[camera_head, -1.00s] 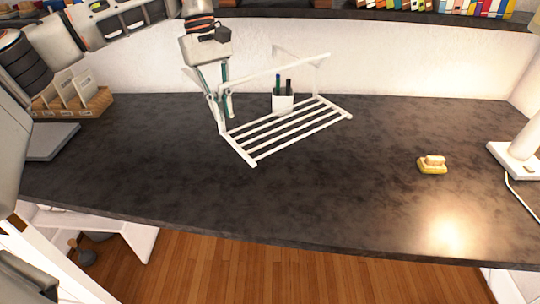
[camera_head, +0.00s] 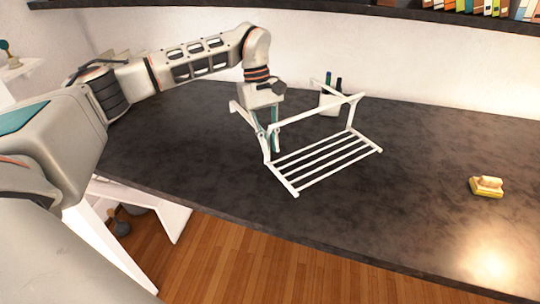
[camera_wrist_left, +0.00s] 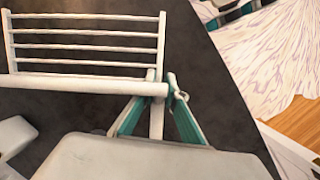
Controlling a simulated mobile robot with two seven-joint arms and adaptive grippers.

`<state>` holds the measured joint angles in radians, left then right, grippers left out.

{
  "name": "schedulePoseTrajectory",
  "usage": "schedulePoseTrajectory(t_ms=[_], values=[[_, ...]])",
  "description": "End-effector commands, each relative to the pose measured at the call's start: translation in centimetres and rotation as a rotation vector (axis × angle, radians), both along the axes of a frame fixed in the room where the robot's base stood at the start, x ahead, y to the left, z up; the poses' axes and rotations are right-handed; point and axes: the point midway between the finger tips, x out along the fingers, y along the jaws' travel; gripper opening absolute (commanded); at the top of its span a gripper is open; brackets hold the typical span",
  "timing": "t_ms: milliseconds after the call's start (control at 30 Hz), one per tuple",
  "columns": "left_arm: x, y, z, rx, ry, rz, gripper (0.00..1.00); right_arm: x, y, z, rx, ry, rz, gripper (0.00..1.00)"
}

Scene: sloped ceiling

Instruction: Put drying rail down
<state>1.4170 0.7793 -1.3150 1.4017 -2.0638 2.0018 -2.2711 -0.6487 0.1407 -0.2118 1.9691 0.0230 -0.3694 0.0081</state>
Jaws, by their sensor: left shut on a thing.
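The white drying rail (camera_head: 322,162) is a slatted frame with raised side arms and a top bar. In the left wrist view the fingers (camera_wrist_left: 163,82) close on the rail's white end post beside the long bar, with the slats (camera_wrist_left: 85,47) at upper left. The slats look low over the worktop, but I cannot tell whether they touch it. My right gripper is not in view.
A white pen cup (camera_head: 330,104) stands just behind the rail, partly hidden by its top bar. A yellow block-like item (camera_head: 487,187) lies at the right. The worktop's front edge runs below the rail, and the worktop between rail and yellow item is clear.

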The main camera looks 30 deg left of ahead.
Motion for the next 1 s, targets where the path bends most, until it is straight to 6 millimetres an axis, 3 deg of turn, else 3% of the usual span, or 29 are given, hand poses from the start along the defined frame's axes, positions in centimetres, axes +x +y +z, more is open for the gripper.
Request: schedulePoseTrajectory(t_ms=[367, 733, 767, 800, 1000], values=[[0.0, -0.1, -4.0, -0.002, 0.000, -0.001, 0.00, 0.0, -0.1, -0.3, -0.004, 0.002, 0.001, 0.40], [0.1, 0.0, -4.4, -0.001, -0.003, -0.001, 0.00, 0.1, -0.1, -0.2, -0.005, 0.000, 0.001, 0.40], [0.0, 0.0, -4.5, 0.000, 0.000, 0.000, 0.19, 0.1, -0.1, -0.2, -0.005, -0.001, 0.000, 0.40], [0.0, 0.0, -4.5, 0.000, 0.000, 0.000, 0.28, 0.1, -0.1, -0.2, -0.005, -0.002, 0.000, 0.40], [0.0, 0.0, -4.5, 0.000, 0.000, 0.000, 0.28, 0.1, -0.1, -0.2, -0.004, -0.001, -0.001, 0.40]])
